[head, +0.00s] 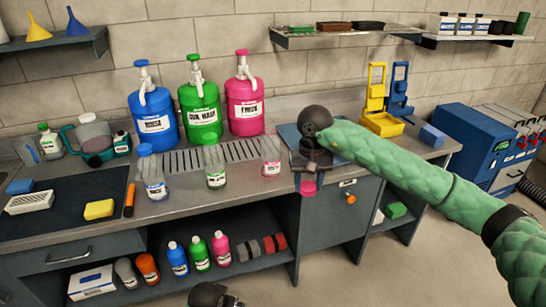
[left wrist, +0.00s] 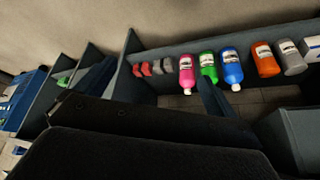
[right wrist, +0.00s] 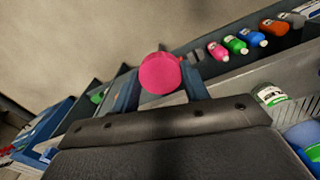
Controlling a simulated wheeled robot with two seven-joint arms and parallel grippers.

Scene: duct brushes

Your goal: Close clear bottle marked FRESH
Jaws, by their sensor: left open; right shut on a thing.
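The clear bottle marked FRESH (head: 270,158) stands upright on the bench, with a pink-edged label. No cap shows on its top. My right gripper (head: 308,178) is shut on a pink cap (head: 308,189), just right of that bottle and near the bench's front edge. The pink cap (right wrist: 158,74) also shows between the fingers in the right wrist view. My left gripper (head: 213,295) is low in front of the bench, at the bottom of the head view. In the left wrist view its fingers are apart and empty.
Two other clear bottles, one with a green label (head: 215,168) and one blue (head: 152,176), stand left of the FRESH bottle. Blue, green and pink pump jugs (head: 245,100) stand behind. Small coloured bottles (head: 221,249) sit on the lower shelf.

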